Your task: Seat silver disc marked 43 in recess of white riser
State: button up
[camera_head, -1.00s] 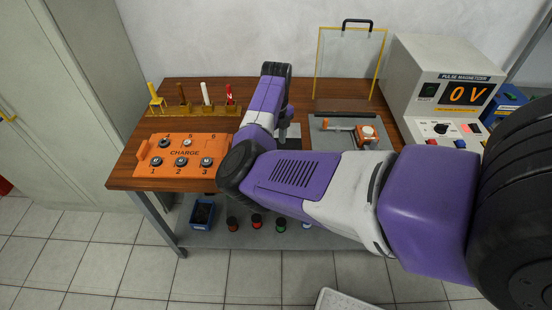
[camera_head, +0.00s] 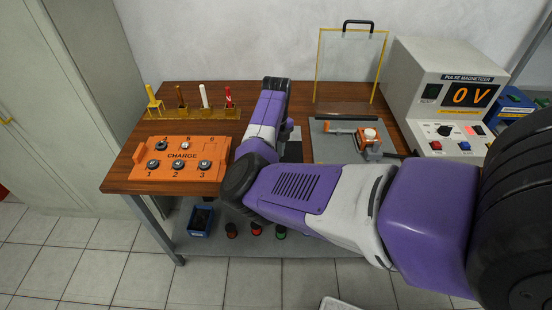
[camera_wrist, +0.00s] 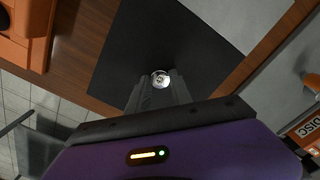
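In the wrist view a small round silver disc (camera_wrist: 160,80) with a mark too small to read sits between the fingertips of my gripper (camera_wrist: 161,84). The fingers look shut on it, over a black mat (camera_wrist: 215,55). In the head view my gripper (camera_head: 285,132) is mostly hidden by my arm, above the dark patch left of the grey plate. The white riser (camera_head: 370,134) stands on the grey plate (camera_head: 325,150), at the right by an orange clamp (camera_head: 343,130). It is to the right of my gripper. Its recess is too small to make out.
The orange charge tray (camera_head: 205,175) at left holds several discs; spot 6 looks empty. Behind it is a rack of coloured sticks (camera_head: 190,112). A clear yellow-edged shield (camera_head: 350,65) stands behind the plate. The pulse magnetizer (camera_head: 420,75) at right reads 0 V.

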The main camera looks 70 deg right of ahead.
grip_shut()
jog(key=shift+r+p, duration=1.95)
jog(key=shift+r, duration=0.6)
